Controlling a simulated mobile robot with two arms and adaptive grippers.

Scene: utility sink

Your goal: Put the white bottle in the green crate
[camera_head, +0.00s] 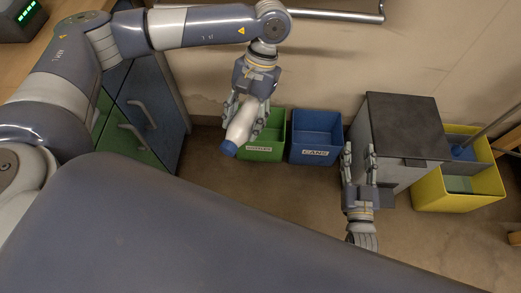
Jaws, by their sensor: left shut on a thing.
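A white bottle (241,126) with a blue cap is held by my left gripper (245,108). The gripper is shut on the bottle, which tilts with its cap pointing down and to the left. In this view the bottle overlaps the left part of the green crate (265,153); I cannot tell its height above the crate. The green crate stands on the floor by the wall and has a white label, partly hidden by the bottle. My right gripper (358,150) is at the right, in front of the grey bin, with its fingers apart and nothing between them.
A blue crate (316,153) labelled CANS stands right of the green one. A grey bin with a dark lid (403,118) and a yellow container (446,201) stand further right. A cabinet with blue and green doors (150,108) is at the left. Floor in front of the crates is clear.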

